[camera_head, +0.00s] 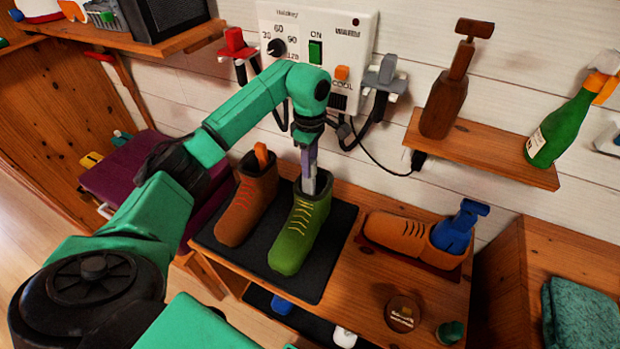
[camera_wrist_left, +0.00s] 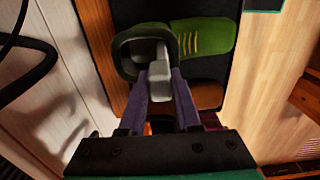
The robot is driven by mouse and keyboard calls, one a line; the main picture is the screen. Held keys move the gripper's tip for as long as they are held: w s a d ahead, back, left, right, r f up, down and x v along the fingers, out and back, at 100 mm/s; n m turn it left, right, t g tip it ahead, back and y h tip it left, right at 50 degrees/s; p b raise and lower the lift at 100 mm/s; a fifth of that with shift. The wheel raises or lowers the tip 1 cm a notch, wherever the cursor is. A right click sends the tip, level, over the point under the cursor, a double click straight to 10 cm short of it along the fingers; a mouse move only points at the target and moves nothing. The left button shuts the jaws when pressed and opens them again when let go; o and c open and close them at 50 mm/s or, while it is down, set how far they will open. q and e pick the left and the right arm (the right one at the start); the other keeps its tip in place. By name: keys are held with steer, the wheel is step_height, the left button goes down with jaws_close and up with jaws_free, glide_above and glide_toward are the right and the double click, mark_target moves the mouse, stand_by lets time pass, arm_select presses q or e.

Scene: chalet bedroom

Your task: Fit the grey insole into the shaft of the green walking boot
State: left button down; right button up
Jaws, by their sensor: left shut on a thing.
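The green walking boot (camera_head: 299,231) with yellow laces stands upright on a dark mat (camera_head: 335,238), its toe toward me. My left gripper (camera_head: 308,172) is directly above its shaft, pointing down, and is shut on the grey insole (camera_head: 310,186). In the left wrist view the gripper (camera_wrist_left: 160,85) holds the light grey insole (camera_wrist_left: 157,72) over the opening of the green boot (camera_wrist_left: 200,38). The insole's lower end is at or inside the shaft opening; how deep it reaches is hidden. My right gripper is not in view.
A tan shoe (camera_head: 395,232) with a blue object (camera_head: 458,228) lies to the right. A wall dryer panel (camera_head: 318,50) and shelf (camera_head: 490,151) are behind. A round tin (camera_head: 402,313) sits at front right.

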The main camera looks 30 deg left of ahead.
arm_select(q)
step_height(320, 180, down, 6)
steer(key=shift+s+r+p, duration=0.1)
steer(key=shift+r+p, duration=0.05)
steer(key=shift+p, duration=0.35)
steer(key=c, duration=0.6)
jaws_free()
steer(key=shift+f, duration=0.2)
steer(key=shift+r, duration=0.15)
steer(key=b, duration=0.3)
glide_toward(309, 180)
steer(key=shift+w+a+r, duration=0.25)
steer(key=shift+w+r, duration=0.15)
steer(key=shift+w, duration=0.15)
